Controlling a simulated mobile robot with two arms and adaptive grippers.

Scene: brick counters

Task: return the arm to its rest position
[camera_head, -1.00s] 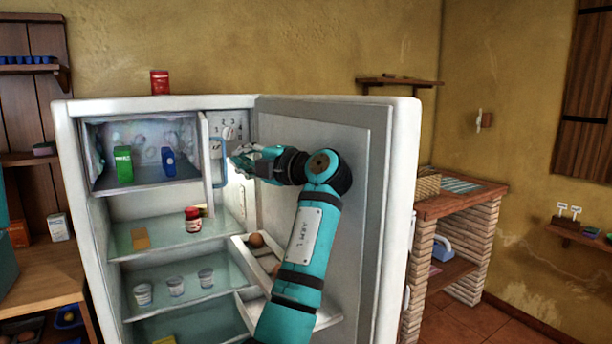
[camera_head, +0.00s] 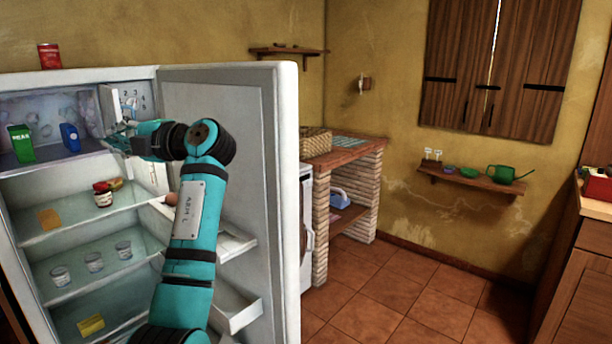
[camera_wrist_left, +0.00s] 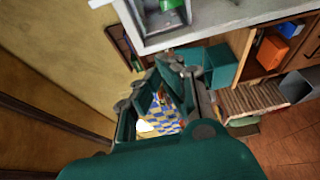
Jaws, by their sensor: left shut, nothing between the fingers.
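My left arm (camera_head: 190,210) rises in front of the open fridge in the head view, with its elbow bent. My left gripper (camera_head: 117,140) is shut and empty. In the picture it lies beside the open freezer-compartment door (camera_head: 109,108); I cannot tell whether they touch. The left wrist view shows the shut gripper (camera_wrist_left: 162,90) from behind, with its fingers partly hidden. My right gripper is not in view.
The wide-open fridge door (camera_head: 225,115) stands behind and right of my arm. Shelves hold a jar (camera_head: 103,197) and several cups; the freezer holds a green carton (camera_head: 21,143) and a blue item (camera_head: 70,137). Tiled floor (camera_head: 400,290) to the right is clear.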

